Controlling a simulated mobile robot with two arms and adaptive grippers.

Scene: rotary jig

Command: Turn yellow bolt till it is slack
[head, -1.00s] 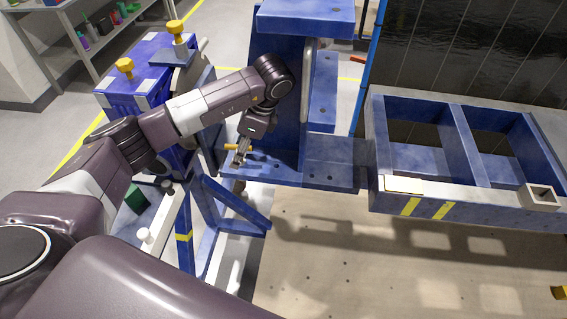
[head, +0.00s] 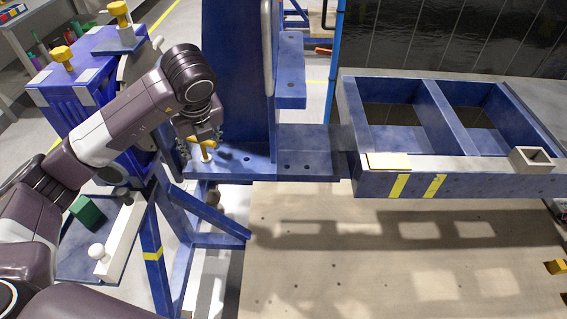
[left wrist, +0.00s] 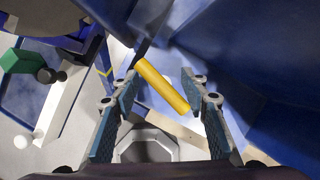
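The yellow bolt (head: 207,149) has a crossbar handle and stands upright on a blue base plate (head: 255,158) at the foot of a tall blue upright. In the left wrist view its yellow crossbar (left wrist: 162,86) lies diagonally between the fingers. My left gripper (head: 203,142) is above the bolt, pointing down. In the left wrist view the left gripper (left wrist: 160,76) is open, one finger on each side of the crossbar. I cannot tell whether a finger touches it. The bolt's shank is partly hidden in the head view. My right gripper is not in view.
Two yellow knobs (head: 62,54) (head: 119,9) top the blue fixture at the left. A green block (head: 88,212) and a white-knobbed bar (head: 122,240) lie below it. A blue two-bay tray (head: 480,182) is at the right. The beige surface (head: 400,280) in front is mostly clear.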

